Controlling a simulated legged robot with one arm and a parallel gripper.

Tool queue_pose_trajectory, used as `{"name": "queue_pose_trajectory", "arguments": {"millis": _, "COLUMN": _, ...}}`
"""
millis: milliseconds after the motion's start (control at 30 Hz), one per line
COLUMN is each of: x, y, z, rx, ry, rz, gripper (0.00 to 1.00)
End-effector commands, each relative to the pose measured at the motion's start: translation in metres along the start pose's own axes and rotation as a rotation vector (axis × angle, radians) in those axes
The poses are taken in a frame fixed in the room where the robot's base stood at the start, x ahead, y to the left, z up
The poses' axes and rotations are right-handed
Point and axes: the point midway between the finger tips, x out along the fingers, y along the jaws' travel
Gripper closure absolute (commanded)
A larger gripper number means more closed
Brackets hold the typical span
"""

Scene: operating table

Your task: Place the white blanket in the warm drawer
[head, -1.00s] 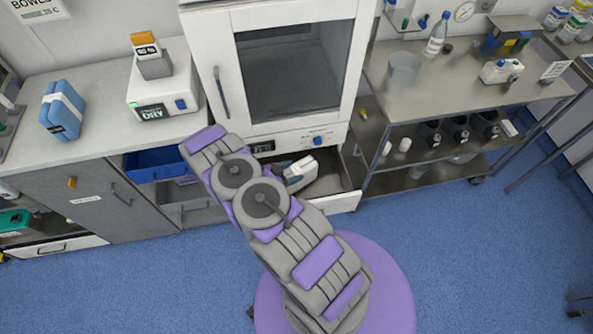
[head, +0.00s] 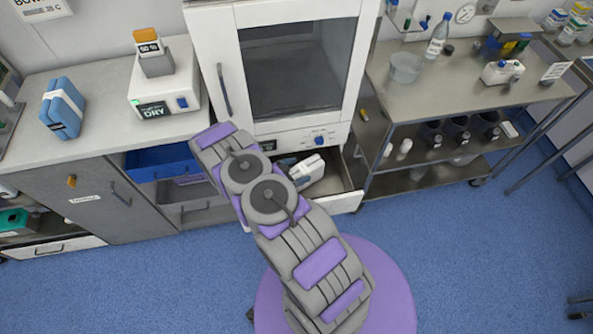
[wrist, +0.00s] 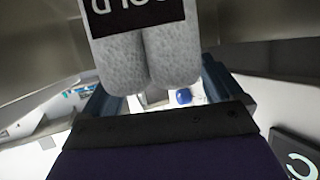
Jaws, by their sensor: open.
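A pale, rolled, textured bundle with a dark lettered label, apparently the white blanket (wrist: 150,62), fills the top middle of the wrist view. The fingers of my open gripper (wrist: 160,98) show on either side below it; contact is unclear. In the head view my arm hides my gripper. A small white thing with a dark band (head: 308,170) shows beside my arm, over the open drawer below the white cabinet; it may be the same bundle. That open drawer (head: 346,203) appears to be the warm drawer, its left part hidden by my arm.
The white cabinet (head: 215,45) with a glass door stands above the drawer. A counter (head: 95,115) on the left holds a blue pack (head: 62,108) and a white device (head: 165,95). A blue open drawer (head: 160,165) is below it. A steel cart (head: 470,95) stands right. Floor in front is clear.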

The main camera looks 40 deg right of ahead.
Motion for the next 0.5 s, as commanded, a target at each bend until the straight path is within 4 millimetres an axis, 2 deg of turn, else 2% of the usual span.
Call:
{"name": "queue_pose_trajectory", "arguments": {"millis": 167, "x": -0.008, "y": -0.001, "z": -0.001, "rx": -0.001, "ry": 0.0, "rz": -0.002, "gripper": 0.07}}
{"name": "queue_pose_trajectory", "arguments": {"millis": 500, "x": -0.056, "y": -0.001, "z": -0.001, "rx": 0.0, "ry": 0.0, "rz": -0.004, "gripper": 0.07}}
